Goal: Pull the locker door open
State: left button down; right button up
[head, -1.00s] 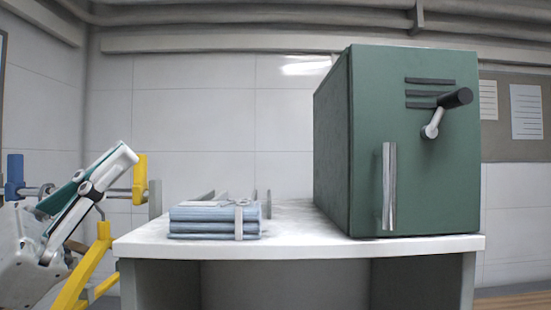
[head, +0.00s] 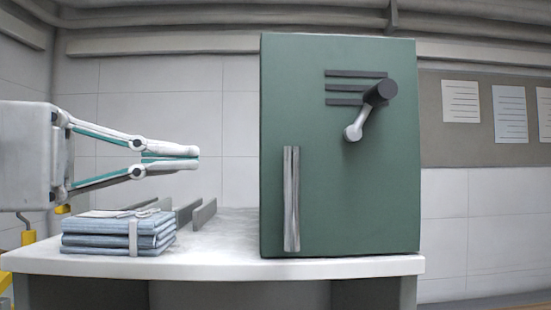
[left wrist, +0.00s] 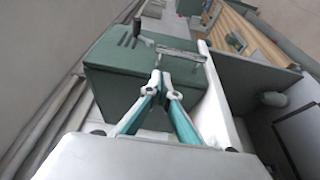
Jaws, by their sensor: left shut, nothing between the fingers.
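The green locker (head: 340,190) stands on the right part of the white bench, its door shut and facing me. A grey vertical handle bar (head: 291,198) is on the door's left side. A crank lever with a black knob (head: 372,108) sits higher up on the door. My left gripper (head: 198,158) is shut and empty, pointing right, left of the locker and apart from it. In the left wrist view the locker (left wrist: 120,70) and its handle bar (left wrist: 180,52) lie beyond the shut fingertips (left wrist: 160,80). My right gripper is out of view.
A strapped stack of folded blue cloth (head: 118,233) lies on the bench (head: 215,262) at left, below my left gripper. Grey upright dividers (head: 190,214) stand behind it. The bench between the stack and the locker is mostly clear.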

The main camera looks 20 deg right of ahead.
pick_arm(q)
jog(key=d+p, duration=0.2)
jog(key=d, duration=0.7)
jog(key=shift+w+d, duration=0.35)
jog(key=shift+d, duration=0.05)
jog(key=shift+s, duration=0.15)
